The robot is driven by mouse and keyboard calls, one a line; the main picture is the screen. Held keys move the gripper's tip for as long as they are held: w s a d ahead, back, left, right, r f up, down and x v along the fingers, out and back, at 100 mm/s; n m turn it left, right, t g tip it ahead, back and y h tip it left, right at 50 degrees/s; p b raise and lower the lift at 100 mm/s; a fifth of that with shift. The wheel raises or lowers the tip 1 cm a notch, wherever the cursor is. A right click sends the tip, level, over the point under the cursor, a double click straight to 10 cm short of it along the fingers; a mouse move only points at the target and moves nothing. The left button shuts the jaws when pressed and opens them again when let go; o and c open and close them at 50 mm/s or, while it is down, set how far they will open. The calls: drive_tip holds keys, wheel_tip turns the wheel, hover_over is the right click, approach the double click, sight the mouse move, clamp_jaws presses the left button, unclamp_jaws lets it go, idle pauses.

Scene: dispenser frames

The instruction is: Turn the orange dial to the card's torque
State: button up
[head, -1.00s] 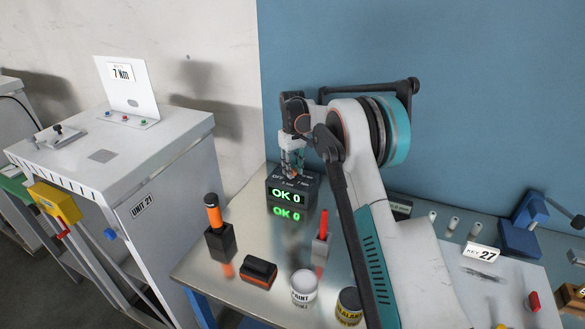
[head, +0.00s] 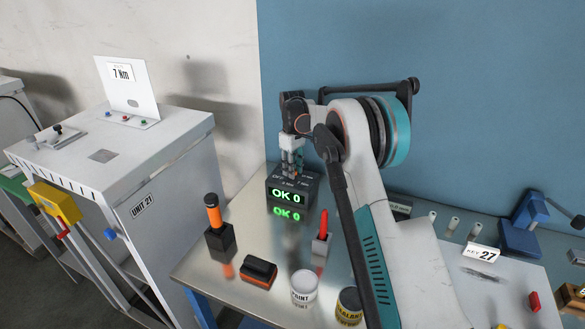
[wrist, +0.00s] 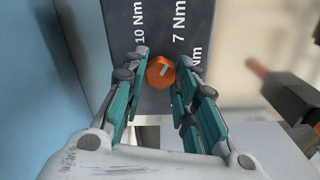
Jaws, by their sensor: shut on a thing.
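The orange dial (wrist: 161,72) sits on the face of a dark box, with a white pointer line slanting up and right, roughly toward the "7 Nm" label (wrist: 180,20). A "10 Nm" label (wrist: 138,22) is to its left, and another label is partly hidden by a finger. My gripper (head: 291,172) is shut on the dial, one teal finger at each side. In the head view the dark box (head: 309,187) stands on the bench and its green display reads "OK 0".
An orange-handled tool (head: 214,214) in a black stand, a red tool (head: 323,226) in a stand, a black-and-orange block (head: 258,270) and a paint can (head: 304,288) stand in front of the box. The blue wall (head: 450,100) is close behind my arm.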

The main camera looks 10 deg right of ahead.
drive_tip(key=o, duration=1)
drive_tip(key=shift+o, duration=0.2)
wheel_tip(320, 180, up, 12)
